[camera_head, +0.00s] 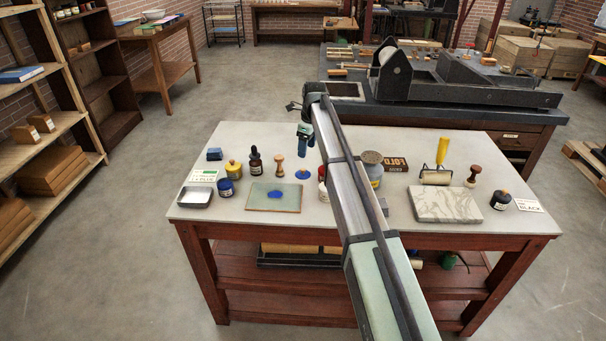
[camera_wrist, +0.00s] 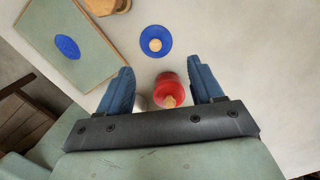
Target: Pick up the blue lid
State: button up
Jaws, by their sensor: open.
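The blue lid (camera_head: 303,174) lies on the pale tabletop, right of the greenish slab. In the wrist view the blue lid (camera_wrist: 155,33) is a round blue disc with a tan knob in its middle, just beyond the fingertips. My gripper (camera_head: 305,138) hangs above the table near the lid; in the wrist view my gripper (camera_wrist: 161,70) has its two blue fingers spread apart, empty.
The greenish slab (camera_head: 262,204) bears a blue ink patch (camera_head: 276,194). A wooden-handled stamp (camera_head: 279,168), dropper bottle (camera_head: 256,162) and blue jar (camera_head: 225,188) stand to the left. A large jar (camera_head: 372,160) and marble slab (camera_head: 446,205) are to the right.

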send_over(304, 169)
jog(key=f, duration=0.4)
jog(key=shift+w+d+f, duration=0.2)
jog(key=shift+d, duration=0.05)
jog(key=shift+s+a+f, duration=0.15)
jog(key=shift+f, duration=1.2)
jog(key=shift+s+a+f, duration=0.1)
jog(key=shift+a+f, duration=0.05)
jog(key=shift+f, duration=1.15)
jog(key=shift+c, duration=0.5)
grip_shut()
